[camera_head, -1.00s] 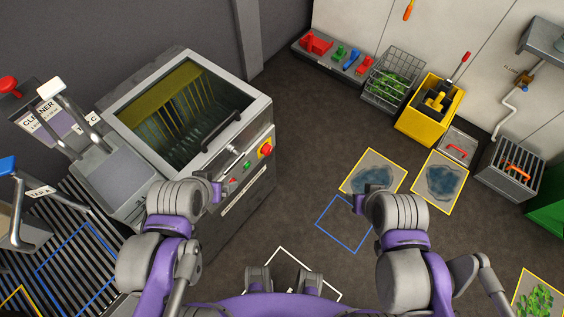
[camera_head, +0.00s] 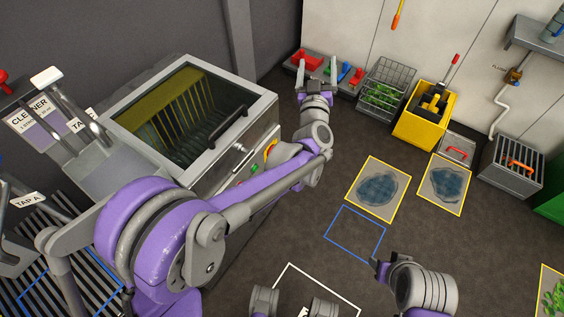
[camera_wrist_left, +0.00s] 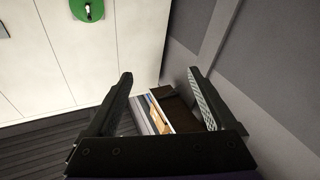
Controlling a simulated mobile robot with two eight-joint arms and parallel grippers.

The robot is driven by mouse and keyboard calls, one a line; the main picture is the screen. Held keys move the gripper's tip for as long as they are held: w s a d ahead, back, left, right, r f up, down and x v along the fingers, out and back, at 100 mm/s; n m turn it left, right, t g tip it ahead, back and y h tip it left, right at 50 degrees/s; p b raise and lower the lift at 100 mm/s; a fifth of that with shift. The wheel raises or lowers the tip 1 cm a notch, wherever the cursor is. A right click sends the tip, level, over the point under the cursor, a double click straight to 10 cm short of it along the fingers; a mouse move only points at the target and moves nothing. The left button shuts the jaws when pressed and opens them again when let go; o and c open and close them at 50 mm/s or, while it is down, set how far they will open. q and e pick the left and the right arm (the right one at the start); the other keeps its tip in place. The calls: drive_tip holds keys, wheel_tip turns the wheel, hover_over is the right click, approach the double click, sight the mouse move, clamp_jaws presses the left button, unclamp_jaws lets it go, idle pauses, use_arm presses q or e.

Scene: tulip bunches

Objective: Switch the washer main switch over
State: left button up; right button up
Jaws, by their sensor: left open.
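The washer (camera_head: 130,160) is a grey machine with a tilted glass lid on the left. On its front edge are a silver switch-like part (camera_head: 240,147) and a red-and-yellow knob (camera_head: 270,148); I cannot tell which is the main switch. My left arm passes in front of the panel and hides part of it. My left gripper (camera_head: 320,70) is beyond the washer's right side, open and empty, apart from the panel. Its two fingers show spread in the left wrist view (camera_wrist_left: 160,82). My right gripper (camera_head: 380,268) is low over the floor; its jaws are unclear.
A wire basket (camera_head: 385,85), a yellow bucket (camera_head: 420,125) and a grated box (camera_head: 512,165) stand along the wall. Floor between the washer and two mats (camera_head: 400,205) is free.

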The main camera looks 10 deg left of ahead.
use_arm(q)
wheel_tip(320, 180, down, 21)
drive_tip(key=w+n+g+y+b, duration=0.1)
drive_tip(key=n+g+y+b, duration=0.4)
drive_tip(key=n+y, duration=0.45)
drive_tip(key=s+f+n+g+y+b, duration=0.15)
drive_tip(key=s+f+g, duration=0.25)
drive_tip(key=f, duration=0.5)
drive_tip(key=s+f+n+g+y+b, duration=0.1)
drive_tip(key=s+f+g+y+b, duration=0.2)
drive_tip(key=f, duration=0.6)
drive_tip(key=w+a+g, duration=0.1)
drive_tip(key=w+a, duration=0.1)
drive_tip(key=a, duration=0.7)
drive_tip(key=shift+w+a, duration=0.2)
drive_tip(key=shift+w, duration=0.15)
use_arm(e)
wheel_tip(320, 180, down, 12)
drive_tip(key=shift+w, duration=0.3)
use_arm(q)
drive_tip(key=c, duration=1.4)
